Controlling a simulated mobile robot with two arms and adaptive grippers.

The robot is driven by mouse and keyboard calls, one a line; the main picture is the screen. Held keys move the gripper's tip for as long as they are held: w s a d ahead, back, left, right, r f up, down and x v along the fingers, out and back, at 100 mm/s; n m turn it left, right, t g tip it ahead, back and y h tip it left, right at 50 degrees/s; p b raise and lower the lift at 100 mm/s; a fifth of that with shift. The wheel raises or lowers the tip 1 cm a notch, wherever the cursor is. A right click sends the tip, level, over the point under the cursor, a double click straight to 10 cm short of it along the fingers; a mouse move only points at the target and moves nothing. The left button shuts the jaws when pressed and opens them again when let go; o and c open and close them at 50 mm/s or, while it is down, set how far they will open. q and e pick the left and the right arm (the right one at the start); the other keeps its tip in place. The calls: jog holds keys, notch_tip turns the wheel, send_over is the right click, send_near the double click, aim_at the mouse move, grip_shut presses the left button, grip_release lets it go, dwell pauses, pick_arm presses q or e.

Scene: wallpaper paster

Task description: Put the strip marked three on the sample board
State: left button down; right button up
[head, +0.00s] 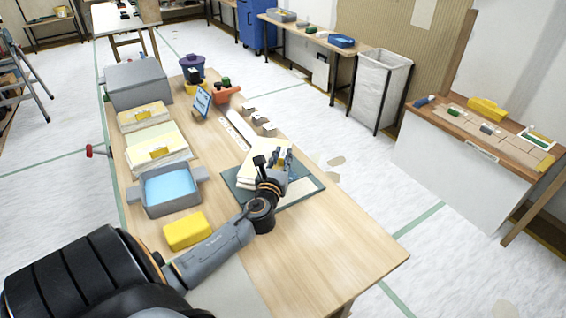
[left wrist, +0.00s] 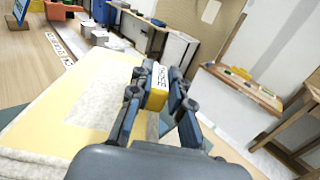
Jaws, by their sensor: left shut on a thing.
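In the left wrist view my left gripper (left wrist: 158,88) is shut on a yellow block with a white label (left wrist: 154,88). The label's print is too small to read. The cream sheet (left wrist: 60,110) lies just below and left of the fingers. I cannot make out a three on any strip. A light brown board with small coloured pieces (head: 470,120) lies on the right bench; whether it is the sample board I cannot tell.
A grey tray with blue liquid (head: 146,197), a yellow sponge-like block (head: 187,231), and cream stacks with yellow pieces (head: 133,127) stand along the table's left. A grey box (head: 137,86) is behind. A long white ruler (head: 238,130) lies beyond the mat. The near right tabletop is clear.

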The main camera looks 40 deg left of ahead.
pick_arm(q)
jog(key=f, duration=0.1)
jog(key=f+b, duration=0.1)
jog(key=f, duration=0.1)
jog(key=shift+w+f, duration=0.2)
jog(key=shift+f, duration=0.05)
jog(key=c, duration=1.3)
grip_release()
jog(key=shift+o, duration=0.2)
jog(key=shift+r, duration=0.1)
jog(key=shift+s+d, duration=0.2)
jog(key=shift+s, duration=0.1)
jog(key=v, duration=1.1)
jog(key=shift+s+b, duration=0.25)
jog(key=shift+b, duration=0.05)
